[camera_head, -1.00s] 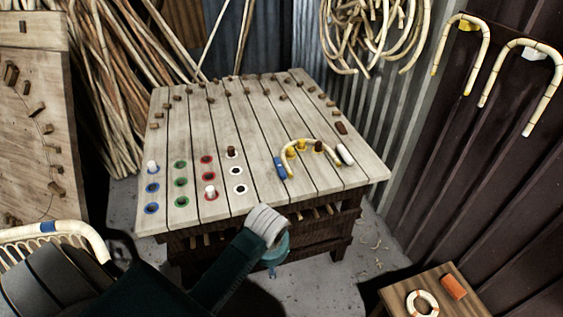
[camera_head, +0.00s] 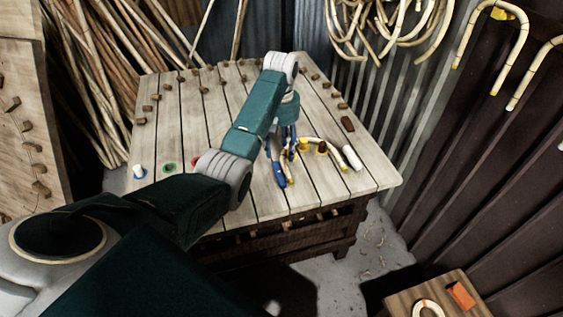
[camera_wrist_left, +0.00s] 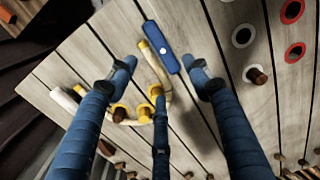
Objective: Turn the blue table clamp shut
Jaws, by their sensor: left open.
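The blue table clamp (camera_head: 279,174) is a small bar on the slatted table, beside one end of the bent rattan (camera_head: 330,143). In the left wrist view the blue clamp (camera_wrist_left: 160,47) has a pale dot at its middle and runs alongside the rattan's yellow-banded end (camera_wrist_left: 152,54); I cannot tell whether they touch. My left gripper (camera_head: 288,156) is over the table at this clamp, partly covering the area. In the left wrist view its blue fingers (camera_wrist_left: 160,76) are spread and empty, with the clamp ahead between the outer tips. My right gripper is not in view.
Brown pegs (camera_head: 347,124) and coloured ring holes (camera_wrist_left: 292,11) dot the table. A small side table (camera_head: 399,306) stands at lower right.

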